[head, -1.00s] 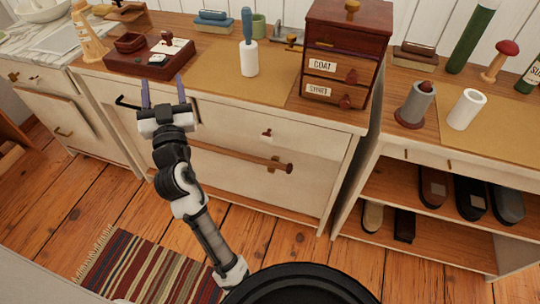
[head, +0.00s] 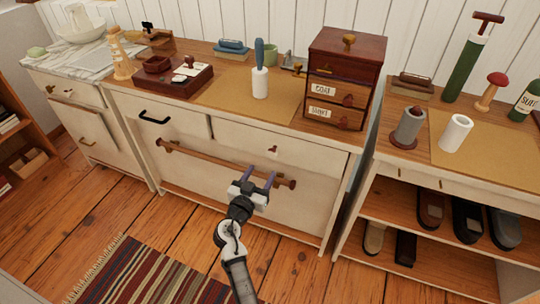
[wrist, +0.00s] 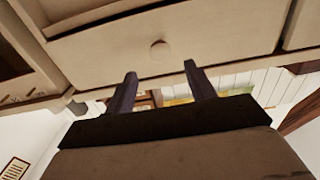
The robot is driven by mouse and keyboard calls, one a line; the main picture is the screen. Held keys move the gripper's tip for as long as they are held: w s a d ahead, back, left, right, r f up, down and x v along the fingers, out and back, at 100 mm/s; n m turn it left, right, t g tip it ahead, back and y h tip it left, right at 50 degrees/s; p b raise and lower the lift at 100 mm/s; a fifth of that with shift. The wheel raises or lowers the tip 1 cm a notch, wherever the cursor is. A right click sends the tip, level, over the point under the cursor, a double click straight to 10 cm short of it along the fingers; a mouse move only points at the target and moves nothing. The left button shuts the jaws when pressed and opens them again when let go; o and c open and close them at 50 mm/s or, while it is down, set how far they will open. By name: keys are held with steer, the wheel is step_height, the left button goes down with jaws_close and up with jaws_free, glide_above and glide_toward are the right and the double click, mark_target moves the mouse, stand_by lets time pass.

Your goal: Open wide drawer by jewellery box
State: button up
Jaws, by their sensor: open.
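A cream dresser carries a small dark-wood chest (head: 346,58) with labelled drawers and a low dark-red box (head: 172,80); I cannot tell which is the jewellery box. The wide lower drawer (head: 215,190) has a long wooden bar handle (head: 205,160). Above it are a left drawer with a black handle (head: 154,118) and a right drawer with a small knob (head: 272,149). My gripper (head: 262,172) is open and empty, in front of the bar's right part; contact is unclear. In the wrist view, a round knob (wrist: 158,50) shows beyond my open fingers (wrist: 160,70).
A shelf unit with shoes (head: 431,209) stands to the right, holding bottles and rolls on top. A washstand (head: 75,105) stands to the left. A striped rug (head: 150,275) lies on the floor in front; the floor between is clear.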

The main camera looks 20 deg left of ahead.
mark_target(271, 156)
steer(key=w+p, duration=0.1)
steer(key=w, duration=0.7)
steer(key=shift+w+d+p, duration=0.15)
steer(key=shift+p, duration=0.25)
jaws_close()
